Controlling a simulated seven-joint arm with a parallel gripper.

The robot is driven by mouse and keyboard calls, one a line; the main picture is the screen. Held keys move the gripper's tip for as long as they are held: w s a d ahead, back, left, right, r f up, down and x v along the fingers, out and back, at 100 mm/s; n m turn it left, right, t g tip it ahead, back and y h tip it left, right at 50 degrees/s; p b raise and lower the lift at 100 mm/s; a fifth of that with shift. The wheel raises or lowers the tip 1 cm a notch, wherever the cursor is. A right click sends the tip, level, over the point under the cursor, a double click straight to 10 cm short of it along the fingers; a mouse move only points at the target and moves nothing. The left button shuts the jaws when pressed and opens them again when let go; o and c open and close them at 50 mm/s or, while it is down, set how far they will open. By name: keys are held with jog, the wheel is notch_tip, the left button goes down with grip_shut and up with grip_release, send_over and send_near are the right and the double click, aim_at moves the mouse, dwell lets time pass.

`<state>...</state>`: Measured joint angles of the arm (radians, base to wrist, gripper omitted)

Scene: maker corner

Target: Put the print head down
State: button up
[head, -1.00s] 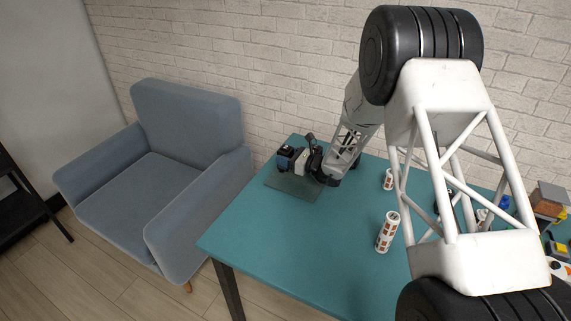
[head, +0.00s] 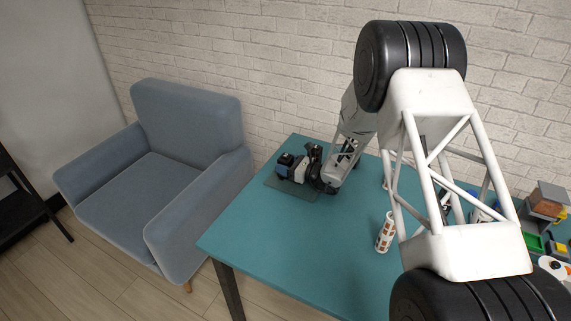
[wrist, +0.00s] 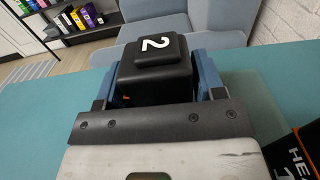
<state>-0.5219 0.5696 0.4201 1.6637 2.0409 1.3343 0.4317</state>
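The print head is a black block with a white "2" on its cap (wrist: 155,50). In the wrist view it sits between the blue fingers of my gripper (wrist: 158,85), which press on both its sides. In the head view my gripper (head: 288,166) is low over a dark, glassy mat (head: 302,192) at the table's far left corner, with the print head (head: 285,159) at its left end. I cannot tell whether the print head touches the mat. The underside of the print head is hidden.
A white and orange patterned cylinder (head: 385,233) stands on the teal table (head: 290,250). A dark lettered item (wrist: 298,155) shows at the wrist view's lower right. Bins and small parts (head: 535,242) lie at the right. A blue-grey armchair (head: 160,180) stands left of the table.

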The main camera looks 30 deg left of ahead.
jog(key=shift+o, duration=1.4)
jog(key=shift+r, duration=0.15)
jog(key=d, duration=1.2)
